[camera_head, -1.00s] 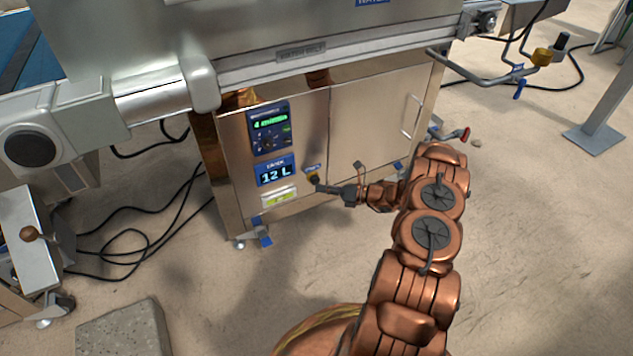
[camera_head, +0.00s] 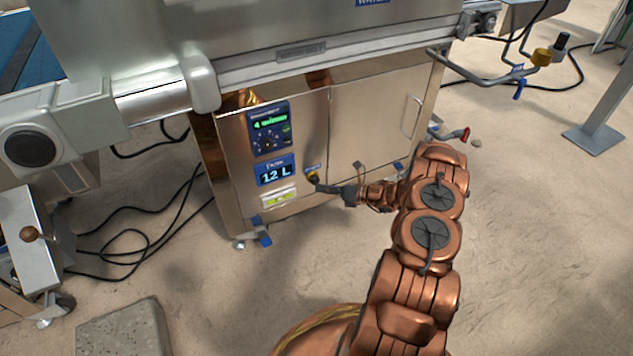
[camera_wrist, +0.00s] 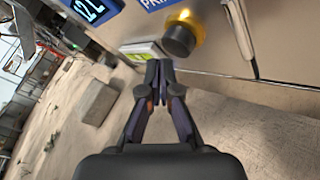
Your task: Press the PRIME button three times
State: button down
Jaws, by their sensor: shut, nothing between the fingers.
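The PRIME button (camera_head: 312,176) is a dark round knob in a yellow ring, low on the steel cabinet front. In the wrist view the button (camera_wrist: 180,38) shows large, its yellow ring looking bright, under a blue label cut off to "PRI" (camera_wrist: 156,3). My gripper (camera_head: 318,186) is shut and empty, its tips right by the button. In the wrist view the closed fingertips of my gripper (camera_wrist: 160,70) point toward the cabinet, just below and left of the button in the picture. I cannot tell whether they touch it.
A blue TANK display (camera_head: 276,172) reads 12 L, with a control panel (camera_head: 269,128) above it and a green-and-white label (camera_head: 279,197) below. A door handle (camera_head: 411,116) stands out on the right door. A grey block (camera_head: 125,330) lies on the floor at lower left.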

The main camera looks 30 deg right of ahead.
jog(key=shift+w, duration=0.15)
jog(key=shift+w, duration=0.25)
jog(key=shift+w, duration=0.6)
dwell(0.9)
jog(key=shift+s+p, duration=0.2)
jog(key=shift+p, duration=0.1)
jog(key=shift+s, duration=0.8)
jog(key=shift+s+p, duration=0.15)
jog(key=shift+p, duration=0.2)
jog(key=shift+s+a+p, duration=0.15)
jog(key=shift+s+p, duration=0.25)
jog(key=shift+s, duration=0.8)
jog(key=shift+s+a+p, duration=0.1)
jog(key=shift+s+p, duration=0.25)
jog(key=shift+s, duration=0.85)
